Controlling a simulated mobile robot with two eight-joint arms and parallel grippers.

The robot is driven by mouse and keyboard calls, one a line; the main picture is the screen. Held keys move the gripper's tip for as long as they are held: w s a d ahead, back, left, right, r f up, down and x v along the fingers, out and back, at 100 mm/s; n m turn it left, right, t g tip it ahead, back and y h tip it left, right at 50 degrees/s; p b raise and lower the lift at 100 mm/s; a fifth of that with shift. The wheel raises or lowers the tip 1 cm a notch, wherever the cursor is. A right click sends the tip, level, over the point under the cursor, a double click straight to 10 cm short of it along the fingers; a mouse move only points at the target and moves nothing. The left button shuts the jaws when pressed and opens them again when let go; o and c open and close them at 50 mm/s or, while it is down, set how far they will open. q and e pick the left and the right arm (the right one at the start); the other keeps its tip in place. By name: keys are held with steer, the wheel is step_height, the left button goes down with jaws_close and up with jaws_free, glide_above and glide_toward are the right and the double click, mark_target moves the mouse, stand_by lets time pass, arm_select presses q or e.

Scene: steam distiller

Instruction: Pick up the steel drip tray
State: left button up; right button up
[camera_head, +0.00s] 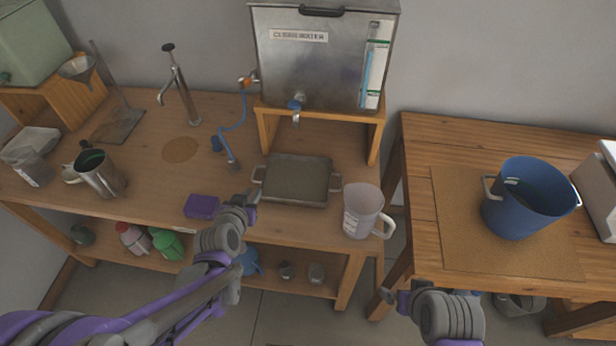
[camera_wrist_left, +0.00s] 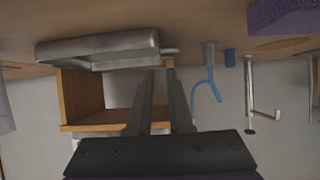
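The steel drip tray (camera_head: 297,181) is a shallow grey rectangular tray with a small handle at each side. It lies on the wooden workbench in front of the small stand that carries the steel water tank. My left gripper (camera_head: 250,199) is near the tray's left handle, on its near-left side, and seems apart from it. In the left wrist view my left gripper (camera_wrist_left: 158,88) has its two fingers spread with nothing between them. A grey metal piece, apparently the tray (camera_wrist_left: 95,48), is just beyond the fingertips. My right gripper (camera_head: 391,294) is low, in front of the right table; its opening is unclear.
A purple sponge (camera_head: 201,206) lies left of my left gripper. A white jug (camera_head: 362,211) stands close right of the tray. The steel tank (camera_head: 322,60) with its tap is behind it. A blue pot (camera_head: 530,198) stands on the right table. A gap separates the tables.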

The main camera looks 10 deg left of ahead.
mark_target(264, 176)
arm_select(q)
steer(key=x, duration=0.5)
steer(key=shift+w+a, duration=0.15)
steer(key=shift+a, duration=0.05)
steer(key=shift+w+d+r+x, duration=0.1)
steer(key=shift+r+x, duration=0.05)
steer(key=shift+x, duration=0.85)
steer(key=shift+w+d+r+x, duration=0.1)
steer(key=shift+r+x, duration=0.05)
steer(key=shift+x, duration=0.85)
steer(key=shift+w+d+r+x, duration=0.1)
steer(key=shift+r+x, duration=0.05)
steer(key=shift+x, duration=0.9)
steer(key=shift+s, duration=0.1)
steer(key=shift+c, duration=0.3)
jaws_close()
steer(key=shift+a, duration=0.1)
